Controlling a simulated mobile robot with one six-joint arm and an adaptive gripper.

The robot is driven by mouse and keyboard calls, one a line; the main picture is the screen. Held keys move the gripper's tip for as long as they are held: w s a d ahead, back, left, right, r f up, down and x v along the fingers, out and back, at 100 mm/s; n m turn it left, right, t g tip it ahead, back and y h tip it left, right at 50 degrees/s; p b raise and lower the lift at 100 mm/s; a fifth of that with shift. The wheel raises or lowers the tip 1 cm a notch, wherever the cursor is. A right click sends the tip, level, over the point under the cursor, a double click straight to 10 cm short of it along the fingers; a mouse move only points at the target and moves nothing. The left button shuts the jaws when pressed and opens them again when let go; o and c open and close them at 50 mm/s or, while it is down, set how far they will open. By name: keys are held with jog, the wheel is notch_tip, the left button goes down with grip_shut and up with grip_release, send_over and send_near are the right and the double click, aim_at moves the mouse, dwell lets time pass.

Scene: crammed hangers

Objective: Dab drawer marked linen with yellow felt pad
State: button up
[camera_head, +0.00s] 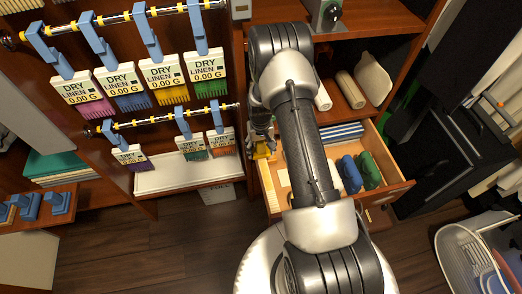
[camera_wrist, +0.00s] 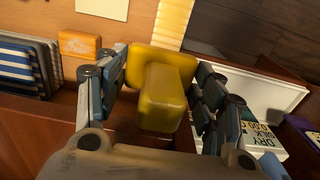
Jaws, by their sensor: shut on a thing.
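A yellow felt pad (camera_wrist: 160,95) with a raised block-like grip is held between the two fingers of my gripper (camera_wrist: 158,88) in the wrist view. In the head view my gripper (camera_head: 262,138) and the pad (camera_head: 262,151) are at the left edge of an open wooden drawer (camera_head: 398,192), partly hidden by my arm. The pad appears over or just inside the drawer's left side; its contact with anything below cannot be told. I cannot read a linen mark on the drawer; several hanging tags (camera_head: 84,90) read "DRY LINEN".
The open drawer holds striped cloths (camera_head: 341,133), a blue item (camera_head: 350,174) and a green item (camera_head: 368,171). An orange block (camera_wrist: 79,43) shows in the wrist view. A white tray (camera_head: 188,176) lies left of my gripper. A wire basket (camera_head: 468,255) stands at right.

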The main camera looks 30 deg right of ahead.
jog(key=shift+s+a+f, duration=0.1)
jog(key=shift+s, duration=0.1)
jog(key=shift+s+a+p, duration=0.25)
jog(key=shift+s+p, duration=0.15)
jog(key=shift+s, duration=0.4)
jog(key=shift+w+d, duration=0.1)
jog(key=shift+w, duration=0.05)
jog(key=shift+w+d+b, duration=0.2)
jog(key=shift+w+b, duration=0.2)
jog(key=shift+w, duration=0.35)
jog(key=shift+s, duration=0.2)
jog(key=shift+s+a+p, duration=0.25)
jog(key=shift+s+p, duration=0.15)
jog(key=shift+s, duration=0.35)
jog(key=shift+w+r, duration=0.1)
jog(key=shift+r, duration=0.15)
jog(key=shift+r+p, duration=0.4)
jog(key=shift+r, duration=0.2)
